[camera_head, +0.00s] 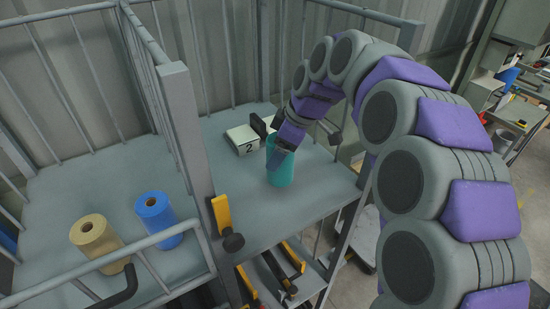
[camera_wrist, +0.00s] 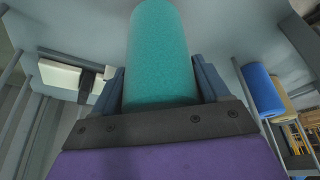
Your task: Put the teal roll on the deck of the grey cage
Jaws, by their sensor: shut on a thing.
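The teal roll (camera_head: 281,168) is upright over the right part of the grey deck (camera_head: 318,182) of the grey cage (camera_head: 180,120). My gripper (camera_head: 279,146) reaches down from the upper right and is shut on the roll's upper part. In the wrist view the teal roll (camera_wrist: 160,50) lies between the two fingers of my gripper (camera_wrist: 160,78). The roll's lower end appears at or very near the deck; I cannot tell whether it touches.
A blue roll (camera_head: 156,219) and a beige roll (camera_head: 97,241) stand left of the corner post, behind a rail. A white block marked 2 (camera_head: 242,139) sits just behind the teal roll. Yellow-and-black tools (camera_head: 290,257) are below the deck. Deck right of the roll is clear.

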